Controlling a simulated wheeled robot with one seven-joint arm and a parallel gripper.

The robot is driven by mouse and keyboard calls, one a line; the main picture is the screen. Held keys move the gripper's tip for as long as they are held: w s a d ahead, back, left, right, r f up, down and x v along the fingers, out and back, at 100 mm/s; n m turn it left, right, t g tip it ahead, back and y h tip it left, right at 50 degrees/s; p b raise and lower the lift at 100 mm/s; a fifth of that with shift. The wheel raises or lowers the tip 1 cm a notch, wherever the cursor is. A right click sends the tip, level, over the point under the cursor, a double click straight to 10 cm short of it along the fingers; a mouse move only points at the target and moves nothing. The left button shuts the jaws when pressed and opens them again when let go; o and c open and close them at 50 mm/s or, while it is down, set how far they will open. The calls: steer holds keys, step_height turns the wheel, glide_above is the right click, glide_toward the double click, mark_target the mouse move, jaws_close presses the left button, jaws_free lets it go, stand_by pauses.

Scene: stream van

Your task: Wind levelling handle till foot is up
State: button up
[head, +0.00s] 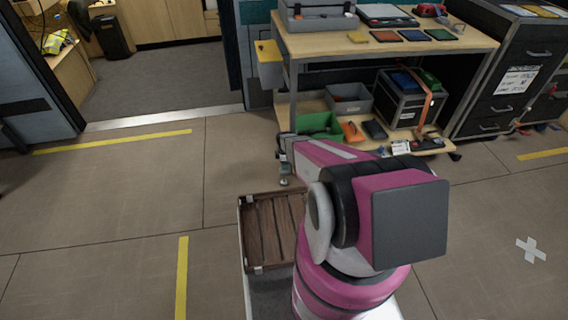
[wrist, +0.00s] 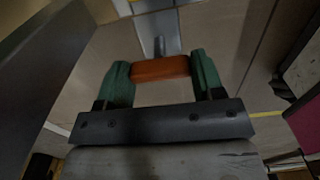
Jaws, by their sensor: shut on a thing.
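In the wrist view my gripper (wrist: 160,75) has its two green fingers closed on the ends of an orange handle (wrist: 160,69). A grey metal bar (wrist: 157,40) runs from behind the handle toward the top of the picture. In the head view my arm reaches to the front left leg of the wooden bench, and my gripper (head: 283,150) is small and partly hidden there. A small round metal foot (head: 284,182) shows just below it, near the floor. I cannot tell whether the foot touches the floor. The orange handle is not clear in the head view.
The bench's lower shelf (head: 315,103) holds a green bin (head: 320,125), a grey bin (head: 349,98) and a strapped case (head: 405,105). A dark drawer cabinet (head: 510,75) stands at the right. A slatted wooden tray (head: 270,230) sits beside my arm. The floor at left is clear.

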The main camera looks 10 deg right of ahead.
steer(key=n, duration=0.6)
steer(key=shift+n, duration=0.3)
stand_by(0.4)
steer(key=o, duration=0.6)
steer(key=shift+o, duration=0.2)
steer(key=shift+r, duration=0.1)
step_height(320, 180, up, 11)
steer(key=shift+c, duration=0.3)
